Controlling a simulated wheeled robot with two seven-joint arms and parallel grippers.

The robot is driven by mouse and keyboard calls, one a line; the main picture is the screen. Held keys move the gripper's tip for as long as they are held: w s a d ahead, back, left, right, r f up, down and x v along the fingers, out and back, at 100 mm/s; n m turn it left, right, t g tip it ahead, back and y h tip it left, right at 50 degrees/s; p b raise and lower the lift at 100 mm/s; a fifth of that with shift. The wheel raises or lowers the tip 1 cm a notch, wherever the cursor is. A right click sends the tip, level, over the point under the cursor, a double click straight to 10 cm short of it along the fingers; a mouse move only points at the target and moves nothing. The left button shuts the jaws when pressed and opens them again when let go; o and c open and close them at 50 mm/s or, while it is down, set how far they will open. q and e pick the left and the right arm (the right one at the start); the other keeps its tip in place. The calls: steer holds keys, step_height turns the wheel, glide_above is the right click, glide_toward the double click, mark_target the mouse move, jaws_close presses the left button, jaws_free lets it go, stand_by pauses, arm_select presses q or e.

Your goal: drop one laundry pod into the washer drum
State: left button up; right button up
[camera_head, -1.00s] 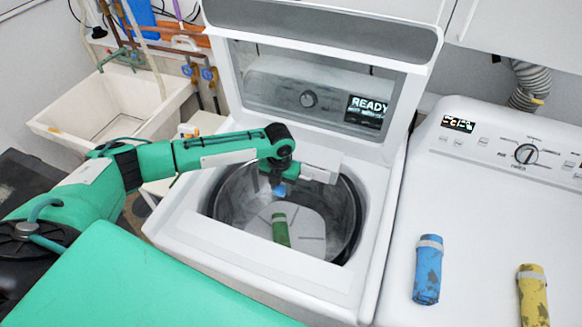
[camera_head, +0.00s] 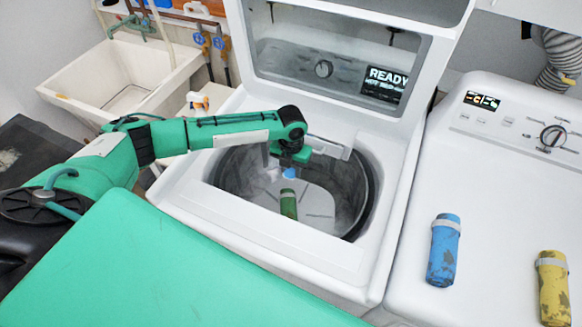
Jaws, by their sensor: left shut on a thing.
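My left gripper (camera_head: 290,160) is over the open washer drum, pointing down, and is shut on a small blue laundry pod (camera_head: 289,173). The fingers are small and partly hidden by the wrist. The washer drum (camera_head: 345,190) is a grey metal tub with a pale bottom, its lid raised behind it. The pod shows against the drum's interior; its exact height relative to the rim is hard to tell. My right gripper is not in view.
A green cylinder (camera_head: 288,205) shows inside the drum, just below the pod in the picture. A blue cylinder (camera_head: 443,252) and a yellow cylinder (camera_head: 553,288) lie on the white machine at right (camera_head: 490,190). A utility sink (camera_head: 75,95) is at back left.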

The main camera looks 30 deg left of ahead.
arm_select(q)
steer(key=o, duration=1)
steer(key=shift+o, duration=0.2)
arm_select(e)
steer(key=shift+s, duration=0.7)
arm_select(q)
steer(key=shift+r, duration=0.15)
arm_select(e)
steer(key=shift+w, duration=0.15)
arm_select(q)
step_height(320, 180, up, 14)
steer(key=b, duration=0.3)
steer(key=shift+b, duration=0.35)
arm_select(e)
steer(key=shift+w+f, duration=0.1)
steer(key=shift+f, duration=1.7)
arm_select(q)
steer(key=shift+f, duration=0.2)
